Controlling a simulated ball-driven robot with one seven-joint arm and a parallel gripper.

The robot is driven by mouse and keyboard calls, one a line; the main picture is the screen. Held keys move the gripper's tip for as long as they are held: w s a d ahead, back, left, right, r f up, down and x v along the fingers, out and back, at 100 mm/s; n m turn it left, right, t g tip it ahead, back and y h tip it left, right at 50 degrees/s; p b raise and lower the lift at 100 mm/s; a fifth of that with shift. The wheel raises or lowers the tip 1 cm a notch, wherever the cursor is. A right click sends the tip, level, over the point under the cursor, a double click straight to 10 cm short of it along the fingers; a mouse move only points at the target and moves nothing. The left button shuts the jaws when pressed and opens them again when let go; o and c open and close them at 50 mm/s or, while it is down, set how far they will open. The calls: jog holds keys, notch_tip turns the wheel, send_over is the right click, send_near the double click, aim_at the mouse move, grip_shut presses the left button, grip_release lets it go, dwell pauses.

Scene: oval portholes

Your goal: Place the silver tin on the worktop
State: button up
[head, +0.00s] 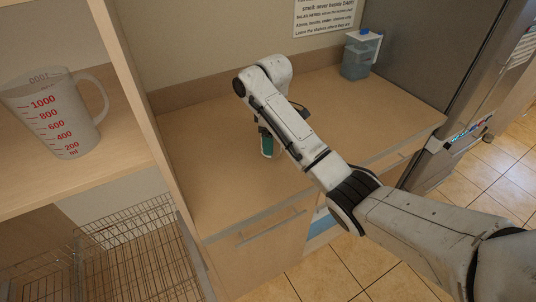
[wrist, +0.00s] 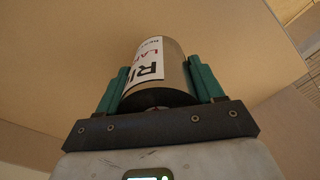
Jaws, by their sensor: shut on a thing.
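The silver tin (wrist: 177,75) is between the two green fingers of my gripper (wrist: 158,82) in the wrist view. It has a white label with black and red letters, and the fingers are shut on its sides. In the head view my gripper (head: 267,143) is over the middle of the worktop (head: 210,165), with a green finger showing. The tin is hidden there behind my arm and gripper. I cannot tell whether the tin touches the worktop.
A measuring jug (head: 55,112) stands on the shelf at left, above a wire basket (head: 125,250). The worktop is clear left and right of my gripper. A grey fridge-like cabinet (head: 425,45) stands at right.

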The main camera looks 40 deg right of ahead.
jog(key=shift+w+f, duration=0.75)
jog(key=shift+f, duration=1.55)
jog(key=shift+f, duration=0.15)
jog(key=o, duration=1.4)
notch_tip(320, 180, up, 12)
jog(key=p, duration=0.4)
jog(key=shift+p, duration=0.3)
